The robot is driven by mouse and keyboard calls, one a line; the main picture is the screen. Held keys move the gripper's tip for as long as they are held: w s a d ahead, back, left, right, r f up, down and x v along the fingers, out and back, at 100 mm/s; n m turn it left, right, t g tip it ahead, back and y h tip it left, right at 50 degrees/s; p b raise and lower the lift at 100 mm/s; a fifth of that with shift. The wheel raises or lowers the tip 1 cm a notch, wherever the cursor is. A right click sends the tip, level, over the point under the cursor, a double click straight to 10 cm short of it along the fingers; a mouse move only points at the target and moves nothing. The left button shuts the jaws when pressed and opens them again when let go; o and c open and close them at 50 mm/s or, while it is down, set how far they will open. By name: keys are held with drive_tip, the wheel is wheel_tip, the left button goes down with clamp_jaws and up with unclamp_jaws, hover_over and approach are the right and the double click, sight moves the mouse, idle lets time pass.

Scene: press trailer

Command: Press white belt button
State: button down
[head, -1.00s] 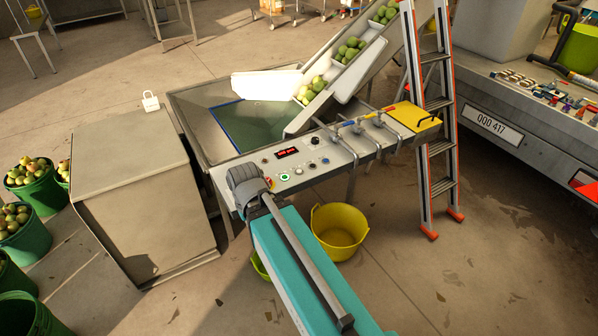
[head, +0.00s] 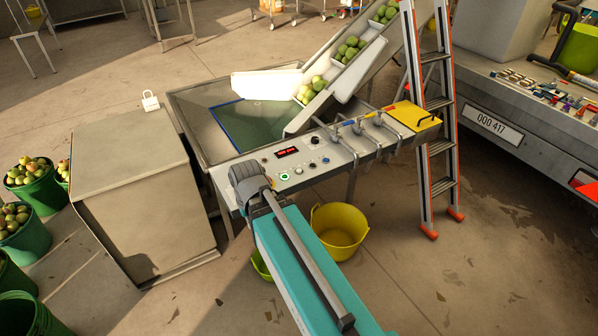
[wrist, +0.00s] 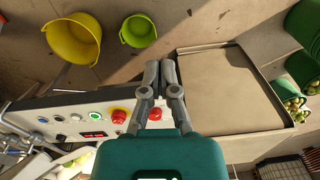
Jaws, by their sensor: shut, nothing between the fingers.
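The control panel (head: 340,151) is a long pale metal console. Its white button (head: 298,170) sits in a row between a green button (head: 284,177) and a dark one (head: 312,164); it also shows in the wrist view (wrist: 75,117). My gripper (wrist: 160,70) is shut and empty, over the panel's end past two red buttons. In the wrist view the white button lies left of the fingers, beyond the green and red ones. In the head view my gripper (head: 246,178) covers the panel's near left corner and partly hides a red button.
A red display (head: 287,152) and a blue button (head: 325,160) are on the panel. Pipes with coloured handles (head: 357,128) rise at its right. A metal cabinet (head: 130,165) stands left, a yellow bucket (head: 340,231) below, a ladder (head: 432,115) right.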

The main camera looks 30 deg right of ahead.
drive_tip(key=w+d+f+m+t+y+b, duration=0.1)
drive_tip(key=w+d+m+t+y+b, duration=0.1)
drive_tip(key=w+d+m, duration=0.5)
drive_tip(key=m+t+b, duration=0.4)
drive_tip(key=m+t, duration=0.3)
drive_tip(key=m, duration=1)
hover_over(300, 171)
drive_tip(key=shift+r, duration=0.4)
drive_tip(key=shift+f, duration=0.1)
drive_tip(key=shift+n, duration=0.3)
wheel_tip(300, 171, down, 9)
drive_tip(key=b, duration=0.8)
drive_tip(key=shift+r, duration=0.2)
